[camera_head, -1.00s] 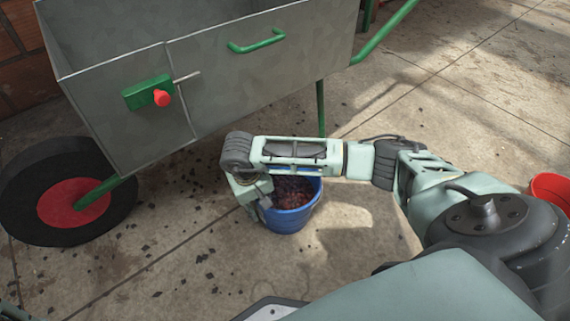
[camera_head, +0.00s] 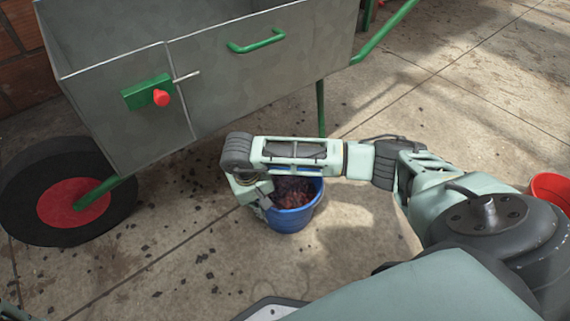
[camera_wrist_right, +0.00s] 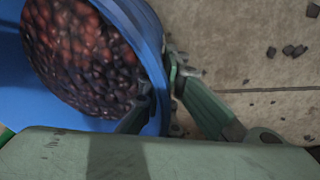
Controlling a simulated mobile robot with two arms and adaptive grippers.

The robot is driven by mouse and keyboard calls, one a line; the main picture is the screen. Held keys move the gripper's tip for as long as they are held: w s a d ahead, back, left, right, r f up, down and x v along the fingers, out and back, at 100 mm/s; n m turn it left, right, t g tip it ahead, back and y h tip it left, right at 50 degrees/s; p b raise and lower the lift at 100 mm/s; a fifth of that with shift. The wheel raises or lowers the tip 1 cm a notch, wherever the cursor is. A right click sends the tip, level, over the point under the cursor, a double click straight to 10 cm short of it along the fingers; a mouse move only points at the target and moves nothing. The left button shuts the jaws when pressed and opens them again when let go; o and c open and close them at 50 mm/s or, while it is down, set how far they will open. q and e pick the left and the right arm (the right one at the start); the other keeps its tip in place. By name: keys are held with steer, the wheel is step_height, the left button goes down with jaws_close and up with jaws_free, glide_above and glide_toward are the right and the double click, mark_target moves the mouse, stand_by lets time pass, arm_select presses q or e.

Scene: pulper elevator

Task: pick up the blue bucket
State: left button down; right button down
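The blue bucket (camera_head: 290,219) stands on the concrete floor at the middle of the head view, filled with dark red, berry-like contents (camera_head: 292,192). My right arm reaches over it from the right and hides its back rim. My right gripper (camera_head: 263,200) is at the bucket's left rim. In the right wrist view, the gripper (camera_wrist_right: 163,92) has one finger inside the blue bucket (camera_wrist_right: 128,12) and one outside, with the wall pinched between them.
A grey metal cart (camera_head: 250,75) with green handles and a black wheel with a red hub (camera_head: 72,203) stands behind and left of the bucket. A red container (camera_head: 551,190) is at the right edge. Dark bits litter the floor in front.

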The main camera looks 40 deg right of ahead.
steer(key=shift+w+r, duration=0.15)
steer(key=shift+r, duration=0.05)
